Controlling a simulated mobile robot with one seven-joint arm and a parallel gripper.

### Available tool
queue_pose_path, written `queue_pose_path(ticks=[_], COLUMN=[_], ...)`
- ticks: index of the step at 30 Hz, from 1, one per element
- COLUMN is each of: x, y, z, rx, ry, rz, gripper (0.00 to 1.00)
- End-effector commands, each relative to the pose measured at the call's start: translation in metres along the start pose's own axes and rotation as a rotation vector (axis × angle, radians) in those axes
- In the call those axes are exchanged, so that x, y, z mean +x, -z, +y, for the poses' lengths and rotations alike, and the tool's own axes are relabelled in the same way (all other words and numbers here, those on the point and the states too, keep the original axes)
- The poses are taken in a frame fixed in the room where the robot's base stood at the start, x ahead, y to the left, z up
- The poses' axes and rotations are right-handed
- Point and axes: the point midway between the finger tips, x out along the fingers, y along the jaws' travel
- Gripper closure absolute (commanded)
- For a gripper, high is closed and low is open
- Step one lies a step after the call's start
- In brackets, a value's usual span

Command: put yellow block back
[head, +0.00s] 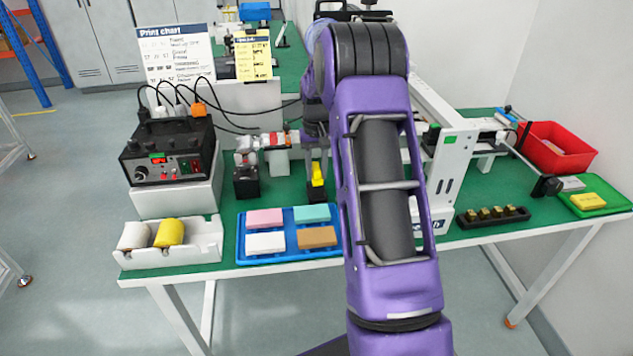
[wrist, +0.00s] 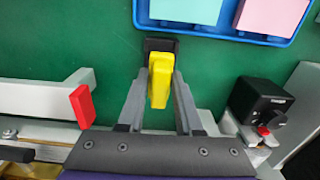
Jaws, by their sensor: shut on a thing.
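The yellow block (head: 317,174) is upright between the fingers of my gripper (head: 317,163) in the head view, just behind the blue tray. In the wrist view my gripper (wrist: 160,92) is shut on the yellow block (wrist: 160,85), one finger on each side. A black piece (wrist: 160,45) shows at its far end, and also below it in the head view (head: 318,191). I cannot tell whether the black piece is part of it or a separate holder, or whether it touches the green table.
The blue tray (head: 289,229) holds pink, teal, white and brown pads. A black device (head: 246,181) stands left of the gripper, a white frame (head: 447,170) right. A black rack (head: 492,218), a red bin (head: 558,150) and a green tray (head: 600,212) with a yellow pad are farther right.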

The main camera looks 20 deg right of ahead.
Motion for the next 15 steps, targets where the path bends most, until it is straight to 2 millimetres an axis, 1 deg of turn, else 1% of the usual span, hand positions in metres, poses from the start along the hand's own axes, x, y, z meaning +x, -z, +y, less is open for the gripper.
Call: queue_pose_path(ticks=[1,3,5,15], x=[0.012,0.024,0.031,0.034], y=[-0.001,-0.001,0.0,0.0], z=[0.0,0.0,0.0,0.0], rx=[0.0,0.0,0.0,0.0], ry=[0.0,0.0,0.0,0.0], rz=[-0.003,-0.003,-0.001,0.0], gripper=[1.0,1.0,1.0,1.0])
